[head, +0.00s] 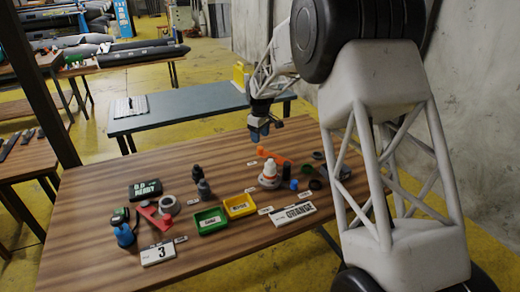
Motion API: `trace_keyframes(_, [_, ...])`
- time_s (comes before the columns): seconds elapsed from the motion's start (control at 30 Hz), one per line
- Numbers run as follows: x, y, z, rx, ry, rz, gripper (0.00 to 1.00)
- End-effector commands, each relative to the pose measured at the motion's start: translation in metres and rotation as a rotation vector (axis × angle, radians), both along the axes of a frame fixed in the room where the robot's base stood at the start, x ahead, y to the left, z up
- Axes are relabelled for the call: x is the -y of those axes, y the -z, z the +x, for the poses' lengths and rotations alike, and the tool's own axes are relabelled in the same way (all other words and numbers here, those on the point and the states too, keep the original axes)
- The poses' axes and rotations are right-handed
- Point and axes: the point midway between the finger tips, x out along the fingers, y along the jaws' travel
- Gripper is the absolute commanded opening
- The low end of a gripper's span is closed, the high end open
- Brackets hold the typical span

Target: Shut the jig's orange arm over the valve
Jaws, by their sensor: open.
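The jig's orange arm (274,155) is a slanted bar near the right of the wooden table. It lies just behind a white valve-like piece (269,169) with orange on it, which stands upright on a pale round base. The arm looks swung out behind the piece; whether the two touch is too small to tell. My gripper (260,131) has blue fingertips, points down and is open and empty. It appears above and behind the orange arm, apart from it.
Yellow (239,206) and green (210,221) bins stand left of the jig. Small dark and blue parts crowd its right. A white sign (293,213) lies in front. A red-armed piece (153,217) and a card numbered 3 (158,251) are further left. The table's left rear is clear.

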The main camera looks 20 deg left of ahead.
Motion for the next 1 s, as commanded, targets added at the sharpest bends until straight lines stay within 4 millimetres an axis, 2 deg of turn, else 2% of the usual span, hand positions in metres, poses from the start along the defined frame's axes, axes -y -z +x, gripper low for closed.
trace_keyframes(0.5, [0.0, 0.058, 0.0, -0.001, 0.0, -0.001, 0.55])
trace_keyframes(0.7, [0.0, 0.067, 0.0, 0.0, 0.0, 0.0, 0.55])
trace_keyframes(1.0, [0.0, 0.068, 0.0, 0.0, 0.0, 0.0, 0.55])
